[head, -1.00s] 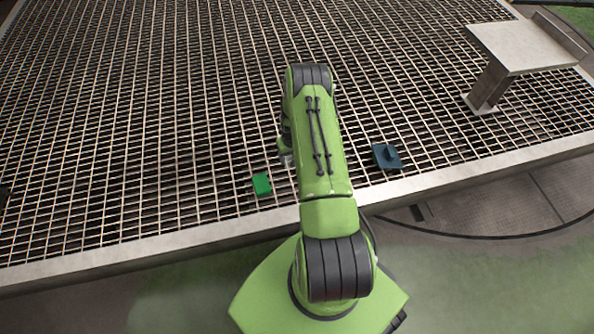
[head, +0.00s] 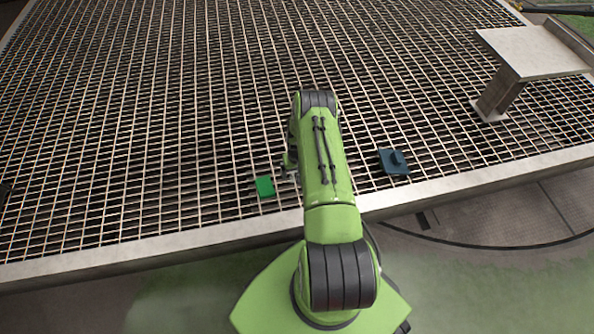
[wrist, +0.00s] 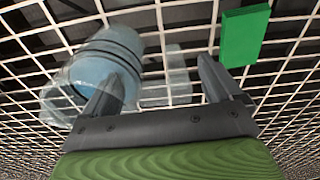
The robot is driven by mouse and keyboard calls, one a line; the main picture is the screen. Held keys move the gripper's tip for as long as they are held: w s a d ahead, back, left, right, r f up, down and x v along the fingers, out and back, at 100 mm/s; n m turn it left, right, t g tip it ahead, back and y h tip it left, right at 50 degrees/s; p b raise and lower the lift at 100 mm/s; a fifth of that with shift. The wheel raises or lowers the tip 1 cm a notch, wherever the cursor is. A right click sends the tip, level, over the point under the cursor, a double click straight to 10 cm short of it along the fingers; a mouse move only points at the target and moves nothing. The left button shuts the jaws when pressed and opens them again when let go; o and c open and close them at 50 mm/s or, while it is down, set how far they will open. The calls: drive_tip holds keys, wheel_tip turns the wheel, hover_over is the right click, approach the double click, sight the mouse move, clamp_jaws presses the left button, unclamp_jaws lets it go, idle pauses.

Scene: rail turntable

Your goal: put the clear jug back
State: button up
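The clear jug (wrist: 108,52) shows in the wrist view as a bluish see-through round body with dark bands and a looped handle (wrist: 58,106) at its lower left. Whether it stands or lies I cannot tell. My gripper (wrist: 160,85) is open, its two fingers wide apart with no solid thing gripped between them. The left finger overlaps the jug in the picture; I cannot tell if it touches. A faint clear flat square (wrist: 175,75) shows between the fingers on the grating. In the head view the jug is hidden behind my arm.
A green block (head: 265,187) lies on the metal grating (head: 150,120), near my right finger in the wrist view (wrist: 243,37). A dark blue plate with a knob (head: 393,162) lies right of my arm. A raised grey platform (head: 530,50) stands at the upper right.

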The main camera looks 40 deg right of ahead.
drive_tip(key=a+r+n+t+p, duration=0.1)
drive_tip(key=a+r, duration=0.3)
drive_tip(key=r, duration=0.9)
drive_tip(key=a+r+n+p, duration=0.15)
drive_tip(key=a+r, duration=0.25)
drive_tip(key=r, duration=1)
drive_tip(key=a+r+t+p, duration=0.15)
drive_tip(key=a+r, duration=0.25)
drive_tip(key=r, duration=0.9)
drive_tip(key=s+a+r+n, duration=0.1)
drive_tip(key=s+a+r, duration=0.6)
drive_tip(key=r, duration=0.3)
drive_tip(key=s+a+r+n+t, duration=0.1)
drive_tip(key=s+a, duration=0.2)
drive_tip(key=s, duration=0.4)
drive_tip(key=s+a+r+t, duration=0.1)
drive_tip(key=s+a+r, duration=0.1)
drive_tip(key=s, duration=0.5)
drive_tip(key=shift+s+a+r+n, duration=0.25)
drive_tip(key=shift+a+n, duration=0.1)
drive_tip(key=shift+a, duration=0.3)
